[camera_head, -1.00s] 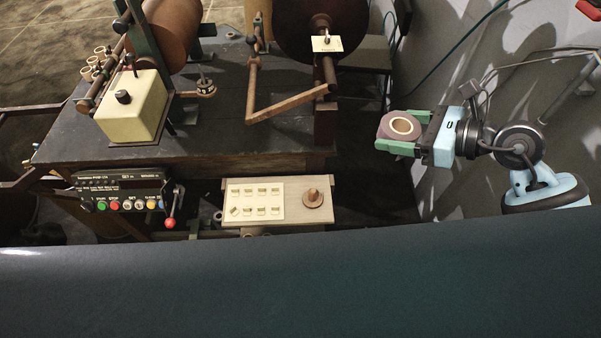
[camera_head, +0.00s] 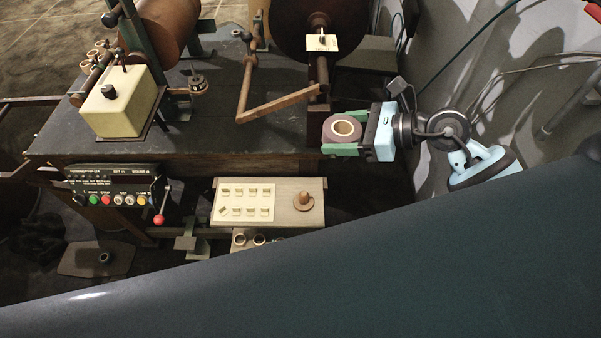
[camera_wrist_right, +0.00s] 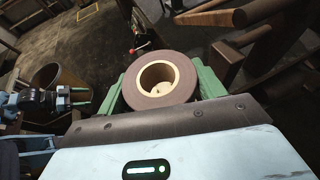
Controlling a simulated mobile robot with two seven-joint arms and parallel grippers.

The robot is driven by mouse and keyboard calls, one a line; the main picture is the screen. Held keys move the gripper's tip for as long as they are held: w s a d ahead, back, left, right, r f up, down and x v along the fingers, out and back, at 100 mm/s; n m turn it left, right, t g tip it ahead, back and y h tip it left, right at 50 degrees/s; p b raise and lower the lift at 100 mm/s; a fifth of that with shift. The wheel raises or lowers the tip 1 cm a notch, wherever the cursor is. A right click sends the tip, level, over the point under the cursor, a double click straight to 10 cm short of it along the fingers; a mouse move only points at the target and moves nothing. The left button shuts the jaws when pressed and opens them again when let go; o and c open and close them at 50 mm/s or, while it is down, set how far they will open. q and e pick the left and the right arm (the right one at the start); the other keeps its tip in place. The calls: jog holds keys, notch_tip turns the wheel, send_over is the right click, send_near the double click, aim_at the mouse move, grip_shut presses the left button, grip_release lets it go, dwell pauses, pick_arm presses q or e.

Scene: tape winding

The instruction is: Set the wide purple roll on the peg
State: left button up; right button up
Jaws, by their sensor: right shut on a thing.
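My right gripper (camera_head: 341,134) is shut on a purple roll (camera_head: 331,137) with a cream core, its green fingers on either side. In the head view it shows up and right of the peg (camera_head: 305,199), a short wooden post on a round base. The peg stands at the right of a small pale table (camera_head: 288,220). In the right wrist view the roll (camera_wrist_right: 160,97) sits between the fingers, its open core facing the camera. My left gripper (camera_wrist_right: 76,97) shows at the left of that view, its green fingers apart and empty.
A cream panel with several small labels (camera_head: 245,202) lies left of the peg. A control box (camera_head: 115,187) with coloured buttons and a red-knobbed lever (camera_head: 159,219) stands further left. The dark workbench (camera_head: 215,140) with winding rollers is behind.

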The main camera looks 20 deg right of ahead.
jog(key=shift+n+g+y, duration=0.3)
jog(key=shift+n+g, duration=0.2)
jog(key=shift+g, duration=0.1)
jog(key=w+a+f+b, duration=0.1)
jog(key=a+f, duration=0.1)
jog(key=f, duration=0.4)
jog(key=w+a+f+b, duration=0.1)
jog(key=a+f+b, duration=0.1)
jog(key=f, duration=0.4)
jog(key=w+a+f+b, duration=0.1)
jog(key=a+f+b, duration=0.1)
jog(key=f, duration=0.4)
jog(key=shift+w+f, duration=0.15)
jog(key=shift+w, duration=0.05)
jog(key=shift+a+f+b, duration=0.15)
jog(key=shift+f+b, duration=0.1)
jog(key=shift+b, duration=0.05)
jog(key=shift+w, duration=0.1)
pick_arm(q)
jog(key=s+d+f+g, duration=0.1)
jog(key=s+f, duration=0.3)
jog(key=f, duration=0.3)
jog(key=shift+s+f+n+g, duration=0.3)
jog(key=shift+s+f, duration=0.05)
jog(key=shift+s, duration=0.05)
jog(key=shift+d+f, duration=0.1)
